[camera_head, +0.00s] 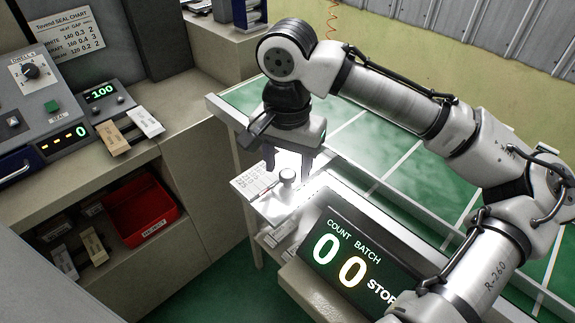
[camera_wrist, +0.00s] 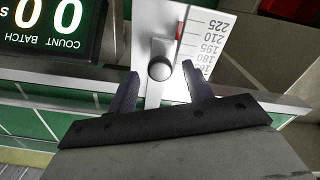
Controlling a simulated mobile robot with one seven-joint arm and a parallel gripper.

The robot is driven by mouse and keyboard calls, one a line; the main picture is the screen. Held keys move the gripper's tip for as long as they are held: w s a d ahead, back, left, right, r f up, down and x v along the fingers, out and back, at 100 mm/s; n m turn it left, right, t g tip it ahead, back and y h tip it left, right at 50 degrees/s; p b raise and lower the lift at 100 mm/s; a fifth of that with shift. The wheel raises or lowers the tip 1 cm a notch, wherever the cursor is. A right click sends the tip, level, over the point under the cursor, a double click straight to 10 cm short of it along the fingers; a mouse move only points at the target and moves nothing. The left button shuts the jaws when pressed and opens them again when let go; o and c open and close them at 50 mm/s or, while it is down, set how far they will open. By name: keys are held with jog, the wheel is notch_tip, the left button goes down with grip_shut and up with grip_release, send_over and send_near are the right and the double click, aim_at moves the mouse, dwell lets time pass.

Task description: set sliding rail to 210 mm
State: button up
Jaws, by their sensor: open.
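The sliding rail has a round knob (camera_head: 288,175) on a pale slide, also seen in the wrist view (camera_wrist: 160,68). Beside it lies a white scale plate (camera_wrist: 212,60) with printed numbers including 225, 210, 195 and 180. A small red mark (camera_wrist: 180,31) sits at the scale's edge near the 225 and 210 labels; its exact reading is unclear. My gripper (camera_head: 290,171) is open and points down over the rail. In the wrist view its two fingers (camera_wrist: 160,70) stand on either side of the knob, with visible gaps. Whether the fingertips are at knob height is unclear.
A counter display (camera_head: 352,262) reading 00 and STOP stands close beside the rail. A green-topped table (camera_head: 400,150) extends behind. At left are a control panel (camera_head: 40,110), a counter with two tags and a red bin (camera_head: 140,210) below.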

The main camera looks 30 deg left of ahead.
notch_tip(320, 180, up, 13)
dwell(0.3)
jog(key=shift+f, duration=0.15)
dwell(0.3)
